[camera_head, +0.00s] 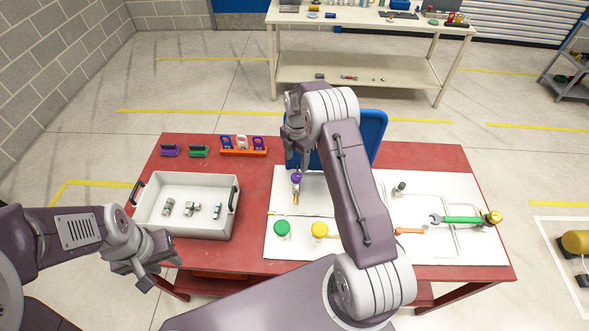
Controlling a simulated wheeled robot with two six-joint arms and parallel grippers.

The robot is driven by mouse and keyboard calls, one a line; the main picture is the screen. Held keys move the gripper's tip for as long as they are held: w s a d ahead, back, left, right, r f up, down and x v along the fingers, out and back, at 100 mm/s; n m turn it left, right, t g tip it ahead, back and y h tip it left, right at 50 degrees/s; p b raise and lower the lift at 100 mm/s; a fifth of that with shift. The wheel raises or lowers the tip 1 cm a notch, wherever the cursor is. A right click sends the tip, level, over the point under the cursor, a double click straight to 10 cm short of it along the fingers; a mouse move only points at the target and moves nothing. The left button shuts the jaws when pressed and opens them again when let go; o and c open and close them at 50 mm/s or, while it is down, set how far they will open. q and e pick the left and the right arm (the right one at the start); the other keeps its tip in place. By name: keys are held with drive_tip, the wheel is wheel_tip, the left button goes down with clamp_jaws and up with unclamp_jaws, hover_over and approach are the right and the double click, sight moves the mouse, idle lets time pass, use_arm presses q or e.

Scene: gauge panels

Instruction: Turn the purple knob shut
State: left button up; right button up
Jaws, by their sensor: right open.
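The purple knob (297,178) stands on the white panel (350,253) on the red table, with a small yellow-orange part just below it in the picture. My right gripper (297,162) points down just above and behind the knob in the head view. It is open, with nothing seen between its fingers; whether it touches the knob cannot be told. My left gripper (160,275) is empty and looks open, near the table's front left edge, away from the knob.
A green knob (282,229) and a yellow knob (319,230) stand nearby on the panel. A green-handled wrench (462,220) lies at right. A white tray (160,227) with several fittings stands at left. A blue board (374,130) stands behind my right arm, partly hidden.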

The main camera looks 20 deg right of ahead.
sight(296, 176)
drive_tip(key=shift+s+f+p, duration=0.2)
drive_tip(key=shift+f+p, duration=0.2)
drive_tip(key=shift+f, duration=0.25)
drive_tip(key=shift+s+f+p, duration=0.2)
drive_tip(key=shift+f+p, duration=0.2)
drive_tip(key=shift+f, duration=0.2)
drive_tip(key=f, duration=0.2)
drive_tip(key=w+f+p, duration=0.1)
drive_tip(key=f, duration=0.2)
drive_tip(key=shift+w+f+p, duration=0.3)
drive_tip(key=shift+w+f, duration=0.05)
drive_tip(key=shift+w, duration=0.05)
drive_tip(key=shift+f, duration=0.35)
drive_tip(key=shift+s, duration=0.5)
drive_tip(key=shift+w, duration=0.2)
drive_tip(key=c, duration=0.7)
drive_tip(key=shift+f, duration=0.1)
drive_tip(key=c, duration=0.6)
use_arm(q)
drive_tip(key=r, duration=0.3)
drive_tip(key=shift+w+r, duration=0.15)
drive_tip(key=shift+w, duration=0.1)
